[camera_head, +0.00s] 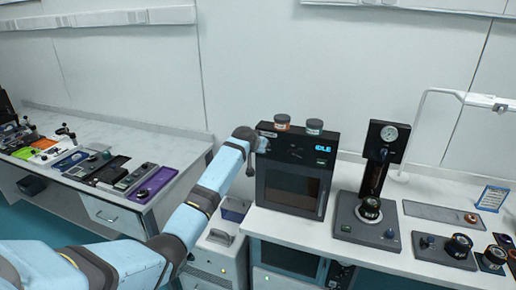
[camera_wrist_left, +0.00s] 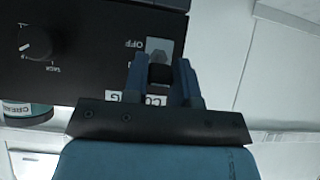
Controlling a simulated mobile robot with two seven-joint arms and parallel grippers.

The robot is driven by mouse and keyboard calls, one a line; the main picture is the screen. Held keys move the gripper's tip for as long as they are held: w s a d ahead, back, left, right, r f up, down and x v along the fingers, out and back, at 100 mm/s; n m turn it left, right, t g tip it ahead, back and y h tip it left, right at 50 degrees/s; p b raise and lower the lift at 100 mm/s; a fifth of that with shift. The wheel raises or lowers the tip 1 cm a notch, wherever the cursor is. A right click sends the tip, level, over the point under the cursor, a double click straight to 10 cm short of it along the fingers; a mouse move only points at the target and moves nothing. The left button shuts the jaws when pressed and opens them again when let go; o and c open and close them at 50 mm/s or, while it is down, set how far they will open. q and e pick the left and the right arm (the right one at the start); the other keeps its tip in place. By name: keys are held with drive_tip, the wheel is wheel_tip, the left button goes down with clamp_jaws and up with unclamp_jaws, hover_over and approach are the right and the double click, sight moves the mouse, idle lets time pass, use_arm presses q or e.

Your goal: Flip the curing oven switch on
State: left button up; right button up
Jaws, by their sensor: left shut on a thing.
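The curing oven (camera_head: 293,150) is a black box with a dark window in its door and a blue display reading IDLE. My left gripper (camera_head: 264,143) is at the upper left of its front panel. In the left wrist view, the fingers (camera_wrist_left: 161,75) are shut on the oven switch (camera_wrist_left: 158,54), which sits on a light plate beside printed OFF lettering. The fingers hide part of the switch and its other label, so its position is hard to tell. My right gripper is not in view.
Two small jars (camera_head: 314,126) stand on top of the oven. A knob (camera_wrist_left: 34,42) is on the same panel. A press-like instrument with a gauge (camera_head: 389,134) stands to the right. A side bench (camera_head: 85,138) holds several trays and tools.

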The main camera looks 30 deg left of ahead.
use_arm(q)
drive_tip(key=o, duration=0.9)
drive_tip(key=shift+s, duration=0.1)
drive_tip(key=shift+s+r, duration=0.2)
drive_tip(key=b+v, duration=0.2)
drive_tip(key=v, duration=1.1)
drive_tip(key=shift+d+r+b, duration=0.1)
drive_tip(key=shift+r+b, duration=0.05)
drive_tip(key=shift+b, duration=0.15)
